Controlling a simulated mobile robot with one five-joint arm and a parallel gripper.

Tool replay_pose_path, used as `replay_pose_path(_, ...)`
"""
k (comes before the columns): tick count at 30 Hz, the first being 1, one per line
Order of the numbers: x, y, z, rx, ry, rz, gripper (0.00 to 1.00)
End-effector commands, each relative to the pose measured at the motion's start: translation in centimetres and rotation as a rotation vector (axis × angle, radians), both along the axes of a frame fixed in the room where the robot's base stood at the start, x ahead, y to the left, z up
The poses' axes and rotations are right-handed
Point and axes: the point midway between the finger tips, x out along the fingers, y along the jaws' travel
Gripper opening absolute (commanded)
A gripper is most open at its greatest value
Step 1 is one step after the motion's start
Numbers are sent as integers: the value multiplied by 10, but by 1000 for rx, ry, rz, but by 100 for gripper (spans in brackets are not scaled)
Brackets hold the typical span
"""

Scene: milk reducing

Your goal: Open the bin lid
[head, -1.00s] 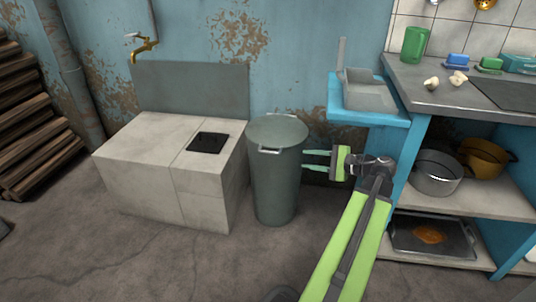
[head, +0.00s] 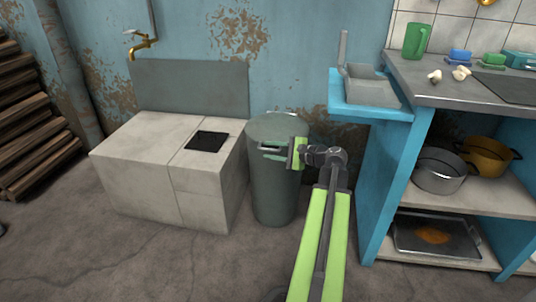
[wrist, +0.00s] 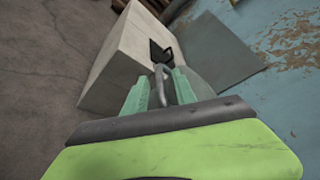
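The grey-green bin (head: 272,195) stands on the floor between the concrete block and the blue shelf unit. Its round lid (head: 277,124) lies closed on top, with a light metal handle (head: 268,149) at the front edge. My gripper (head: 277,153) is at the front of the lid, reaching in from the right, and partly hides the bin's right side. In the wrist view, the two teal fingers of my gripper (wrist: 162,92) stand apart, with the grey handle (wrist: 161,82) between them. The fingers do not look closed on it.
The pale concrete block (head: 150,170) with a dark square opening (head: 207,142) stands close at the bin's left. The blue shelf unit (head: 395,180), with pots and a tray, stands to the right. The floor in front of the bin is clear.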

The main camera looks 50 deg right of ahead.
Motion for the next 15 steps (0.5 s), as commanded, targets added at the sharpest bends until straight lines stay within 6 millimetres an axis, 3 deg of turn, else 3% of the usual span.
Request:
replay_pose_path(11, 10, 3, -2, 0, 0, 0, 32)
replay_pose_path(15, 10, 3, -2, 0, 0, 0, 17)
